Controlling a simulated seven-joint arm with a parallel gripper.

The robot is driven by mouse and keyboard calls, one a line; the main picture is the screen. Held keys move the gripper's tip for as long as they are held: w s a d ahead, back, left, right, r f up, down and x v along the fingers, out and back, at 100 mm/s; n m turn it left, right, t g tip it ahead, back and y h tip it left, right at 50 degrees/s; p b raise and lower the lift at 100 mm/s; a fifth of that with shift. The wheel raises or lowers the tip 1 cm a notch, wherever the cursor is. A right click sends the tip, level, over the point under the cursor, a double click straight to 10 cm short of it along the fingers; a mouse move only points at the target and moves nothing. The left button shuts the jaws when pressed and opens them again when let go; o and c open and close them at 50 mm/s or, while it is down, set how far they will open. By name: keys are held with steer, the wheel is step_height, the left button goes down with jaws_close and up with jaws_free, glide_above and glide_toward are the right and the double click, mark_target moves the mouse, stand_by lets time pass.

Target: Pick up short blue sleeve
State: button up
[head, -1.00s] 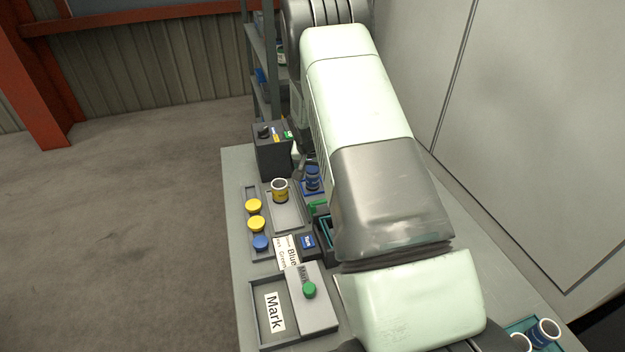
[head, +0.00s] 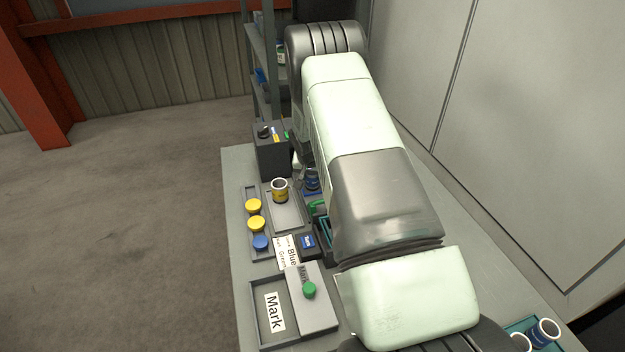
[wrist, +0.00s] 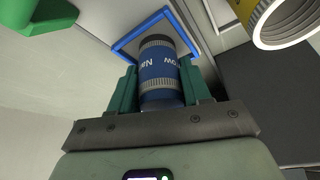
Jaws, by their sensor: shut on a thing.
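The short blue sleeve (wrist: 158,72), with a dark rim band and white lettering, is between the two green fingers of my gripper (wrist: 160,85) in the wrist view. The fingers are shut on its sides. A blue-edged square pad (wrist: 126,46) lies directly beyond the sleeve; I cannot tell whether they touch. In the head view the sleeve (head: 312,180) is upright at the blue-edged spot, partly covered by my arm. My gripper is mostly hidden there.
A yellow sleeve (head: 280,189) stands on a grey tray left of the blue one; it also shows close by in the wrist view (wrist: 290,20). Yellow and blue caps (head: 256,223) fill a narrow rack. A dark box (head: 271,152) stands behind. A "Mark" tray (head: 257,318) is in front.

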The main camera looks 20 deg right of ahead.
steer(key=shift+r, duration=0.1)
step_height(320, 180, up, 10)
steer(key=shift+f, duration=0.25)
steer(key=s+a+r+n+y, duration=0.1)
steer(key=s+a+r+n, duration=0.15)
steer(key=s+r, duration=0.6)
steer(key=s+a+r+n, duration=0.2)
steer(key=s+a+r, duration=0.2)
steer(key=s+r, duration=0.45)
steer(key=shift+s+d+f+n+g+y, duration=1)
steer(key=shift+s+f+n, duration=2.05)
steer(key=shift+f, duration=1.45)
steer(key=shift+s+d+f+n+g+y, duration=0.45)
steer(key=shift+s+d+f+n+y, duration=0.6)
steer(key=shift+s+f+n, duration=2.75)
steer(key=shift+s+d+f+n+g+y, duration=0.7)
steer(key=shift+s+d+f+n, duration=1.5)
steer(key=shift+f, duration=3.05)
